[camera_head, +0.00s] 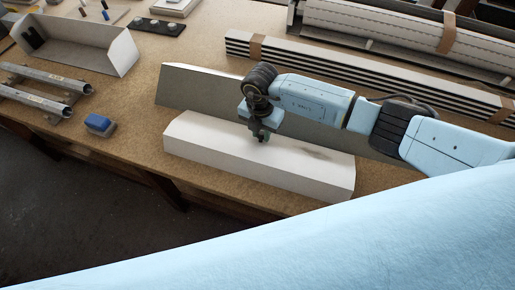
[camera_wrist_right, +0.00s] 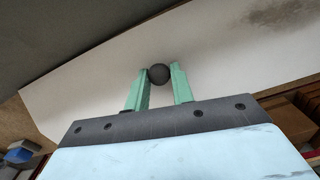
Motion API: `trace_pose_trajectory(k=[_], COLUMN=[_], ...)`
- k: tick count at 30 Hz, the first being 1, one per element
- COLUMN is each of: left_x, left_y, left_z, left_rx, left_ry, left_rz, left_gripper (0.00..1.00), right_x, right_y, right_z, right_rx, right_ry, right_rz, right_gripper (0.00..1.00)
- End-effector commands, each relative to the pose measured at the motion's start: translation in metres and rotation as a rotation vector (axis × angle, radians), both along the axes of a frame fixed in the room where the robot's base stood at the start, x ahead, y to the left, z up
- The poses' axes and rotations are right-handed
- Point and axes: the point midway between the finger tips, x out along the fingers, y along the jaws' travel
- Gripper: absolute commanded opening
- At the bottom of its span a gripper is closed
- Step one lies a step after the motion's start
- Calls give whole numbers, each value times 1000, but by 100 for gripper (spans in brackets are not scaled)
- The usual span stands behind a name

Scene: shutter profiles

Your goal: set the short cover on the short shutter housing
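A long white piece with a bevelled top, which I take for the short cover (camera_head: 220,150), lies lengthwise near the table's front edge. It also shows in the right wrist view (camera_wrist_right: 85,85). My right gripper (camera_head: 262,138) reaches down to its top. In the wrist view its green fingers (camera_wrist_right: 160,78) stand on both sides of a dark round knob (camera_wrist_right: 159,74) and appear to touch it. Right behind is a long grey panel-like piece (camera_head: 205,90), perhaps the housing, partly hidden by my arm. I cannot tell whether the cover is raised. My left gripper is not in view.
A shorter open pale trough (camera_head: 85,55) stands at the upper left. Metal rails (camera_head: 40,90) and a blue block (camera_head: 100,123) lie at the left. Bundled striped slats (camera_head: 340,68) and a long shutter unit (camera_head: 400,30) lie behind. Bare table (camera_head: 140,125) shows around the block.

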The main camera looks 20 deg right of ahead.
Motion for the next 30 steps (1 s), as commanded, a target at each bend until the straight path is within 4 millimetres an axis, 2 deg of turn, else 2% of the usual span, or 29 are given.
trace_pose_trajectory(k=[1, 5, 16, 30], left_x=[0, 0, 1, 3], left_y=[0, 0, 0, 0], left_z=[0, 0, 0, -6], left_rx=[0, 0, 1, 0], left_ry=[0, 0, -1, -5], left_rz=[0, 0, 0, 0], left_gripper=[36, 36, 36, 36], right_x=[0, 0, 2, 1], right_y=[0, 0, 0, 0], right_z=[0, 0, 7, 89], right_rx=[0, 0, 2, 2], right_ry=[0, 0, -4, -4], right_rz=[0, 0, 0, 1], right_gripper=[17, 0, 0, 0])
